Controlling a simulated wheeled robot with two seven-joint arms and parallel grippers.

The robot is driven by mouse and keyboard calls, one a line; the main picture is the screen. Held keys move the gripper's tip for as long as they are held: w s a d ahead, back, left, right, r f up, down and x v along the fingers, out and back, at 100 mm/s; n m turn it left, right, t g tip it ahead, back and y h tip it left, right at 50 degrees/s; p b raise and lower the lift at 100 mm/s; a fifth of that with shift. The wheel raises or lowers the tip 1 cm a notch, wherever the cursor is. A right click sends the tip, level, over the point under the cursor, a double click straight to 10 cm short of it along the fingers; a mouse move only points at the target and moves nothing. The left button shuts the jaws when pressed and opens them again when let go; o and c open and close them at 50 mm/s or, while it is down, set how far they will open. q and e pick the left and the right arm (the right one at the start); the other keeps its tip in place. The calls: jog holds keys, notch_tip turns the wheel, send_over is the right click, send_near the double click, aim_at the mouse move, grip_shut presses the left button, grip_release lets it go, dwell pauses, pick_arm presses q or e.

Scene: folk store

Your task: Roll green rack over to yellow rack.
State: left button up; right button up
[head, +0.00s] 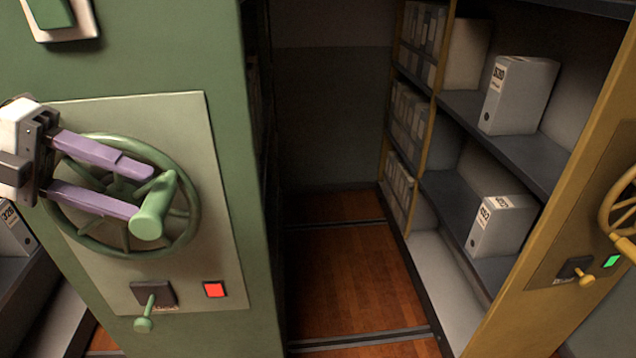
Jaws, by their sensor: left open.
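The green rack (243,200) stands at the left, its end panel facing me. Its green handwheel (188,220) has a green knob (153,207) sticking out toward me. My right gripper is out of view.
An open aisle with a wooden floor (361,284) and metal rails (360,338) lies between the racks. White binder boxes (518,95) stand on the yellow rack's shelves. A dark wall (332,118) closes the aisle at the back. Another shelf shows at the far left.

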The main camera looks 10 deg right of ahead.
pick_arm(q)
jog(key=shift+x, duration=1.2)
jog(key=shift+d+f, duration=0.25)
jog(key=shift+d, duration=0.15)
jog(key=shift+c, duration=0.3)
grip_shut()
